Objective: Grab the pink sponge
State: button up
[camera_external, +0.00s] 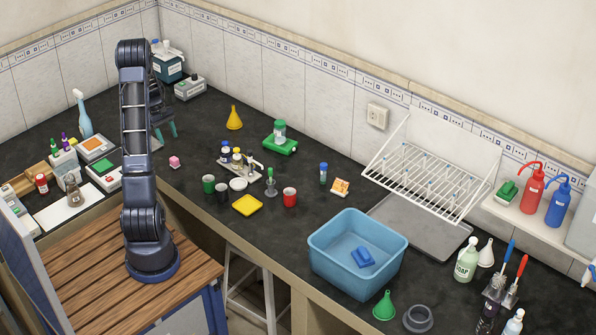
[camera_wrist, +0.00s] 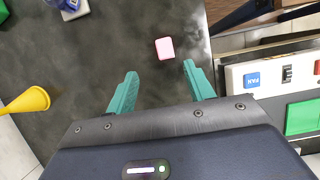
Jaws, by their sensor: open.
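The pink sponge (camera_external: 174,162) is a small block lying on the dark bench top, just right of my arm in the external view. It also shows in the wrist view (camera_wrist: 165,48), at the upper middle. My gripper (camera_wrist: 158,75) is open and empty in the wrist view, with its two teal fingers spread apart. The sponge lies beyond the fingertips, about between them and nearer the right finger, and nothing touches it. In the external view, my gripper (camera_external: 166,130) is partly hidden behind my arm, above the bench and near the sponge.
A white device with a green panel (camera_external: 105,172) stands left of the sponge. A yellow funnel (camera_external: 234,118) stands at the back. The bench right around the pink sponge is clear.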

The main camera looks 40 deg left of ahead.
aim_at(174, 158)
jog(key=x, duration=0.6)
jog(key=shift+s+a, duration=0.1)
jog(key=shift+a, duration=0.2)
jog(key=shift+s+x, duration=0.15)
jog(key=shift+x, duration=1.2)
jog(key=shift+s+x, duration=0.15)
jog(key=shift+x, duration=1.2)
jog(key=shift+d+r, duration=0.1)
jog(key=shift+d, duration=0.05)
jog(key=c, duration=1)
jog(key=shift+c, duration=0.2)
